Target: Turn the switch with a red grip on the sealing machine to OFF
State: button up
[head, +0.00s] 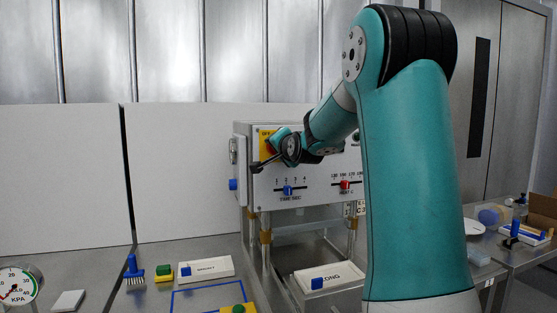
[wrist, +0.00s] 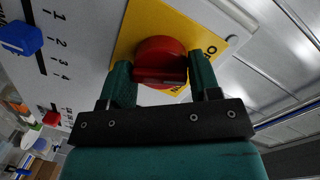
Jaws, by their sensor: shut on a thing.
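The sealing machine (head: 318,200) is a pale grey box on legs. Its switch with a red grip (wrist: 160,62) sits on a yellow plate (wrist: 196,28) in the wrist view; part of the plate's lettering shows at the right. In the head view the yellow plate (head: 265,136) is at the machine's upper left, and my arm hides most of the switch. My gripper (wrist: 160,80) has its two teal fingers on either side of the red grip, shut on it. In the head view my gripper (head: 271,155) is at the machine's front face. The switch's exact setting cannot be read.
On the machine's face are a blue time slider (head: 288,190) and a red heat slider (head: 345,185), below my gripper. A blue knob (head: 233,184) is on its left side.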

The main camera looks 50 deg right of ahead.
jog(key=shift+a+n+b, duration=0.1)
jog(key=shift+n+b, duration=1.4)
jog(key=shift+n, duration=0.3)
jog(key=o, duration=0.9)
jog(key=shift+w, duration=0.1)
